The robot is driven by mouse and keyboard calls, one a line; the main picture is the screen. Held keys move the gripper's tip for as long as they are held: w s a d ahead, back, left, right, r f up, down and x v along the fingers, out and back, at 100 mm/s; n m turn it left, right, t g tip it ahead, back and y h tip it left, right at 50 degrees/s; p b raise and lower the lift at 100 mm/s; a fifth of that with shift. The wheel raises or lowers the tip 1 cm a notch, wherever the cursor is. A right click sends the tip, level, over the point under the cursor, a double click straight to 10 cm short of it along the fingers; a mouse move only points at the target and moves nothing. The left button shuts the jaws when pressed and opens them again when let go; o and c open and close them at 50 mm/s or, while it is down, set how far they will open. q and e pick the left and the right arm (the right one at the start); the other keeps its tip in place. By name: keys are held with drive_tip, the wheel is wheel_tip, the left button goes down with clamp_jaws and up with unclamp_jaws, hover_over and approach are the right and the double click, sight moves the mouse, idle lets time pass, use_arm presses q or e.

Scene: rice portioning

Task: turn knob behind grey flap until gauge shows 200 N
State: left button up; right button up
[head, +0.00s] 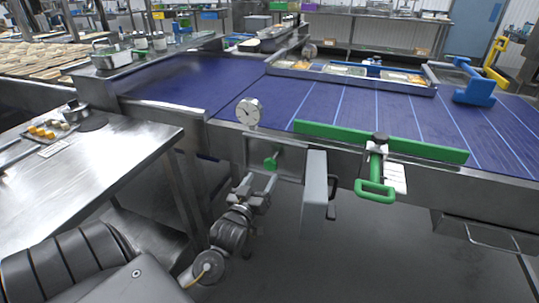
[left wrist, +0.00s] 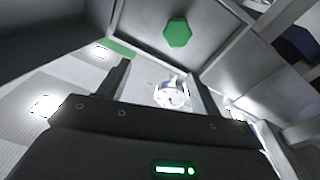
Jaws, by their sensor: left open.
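The green knob (head: 270,163) sits on the conveyor's steel front, below the round white gauge (head: 249,112). The gauge has a dark needle, but its numbers are too small to read. The grey flap (head: 315,180) stands swung out to the right of the knob, leaving the knob uncovered. My left gripper (head: 251,187) is open and empty, just below and in front of the knob, apart from it. In the left wrist view the knob (left wrist: 177,32) shows as a green hexagon beyond the open fingers of the left gripper (left wrist: 158,70). My right gripper is out of view.
A green-handled clamp (head: 376,180) and a green guide bar (head: 380,141) are right of the flap along the blue conveyor belt (head: 350,103). A steel table (head: 85,170) stands at left. Open floor lies below the flap.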

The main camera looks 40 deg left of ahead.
sight(269, 166)
use_arm(q)
drive_tip(key=shift+n+g, duration=0.6)
drive_tip(key=shift+g, duration=0.1)
drive_tip(key=x, duration=0.3)
drive_tip(key=f+x, duration=0.1)
drive_tip(key=x, duration=0.3)
drive_tip(key=a+f+x, duration=0.1)
drive_tip(key=x, duration=0.3)
drive_tip(key=shift+s+a+f, duration=0.1)
drive_tip(key=shift+s, duration=0.1)
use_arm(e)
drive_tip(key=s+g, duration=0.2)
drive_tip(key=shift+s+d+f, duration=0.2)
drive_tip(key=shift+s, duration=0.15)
use_arm(q)
drive_tip(key=c, duration=1)
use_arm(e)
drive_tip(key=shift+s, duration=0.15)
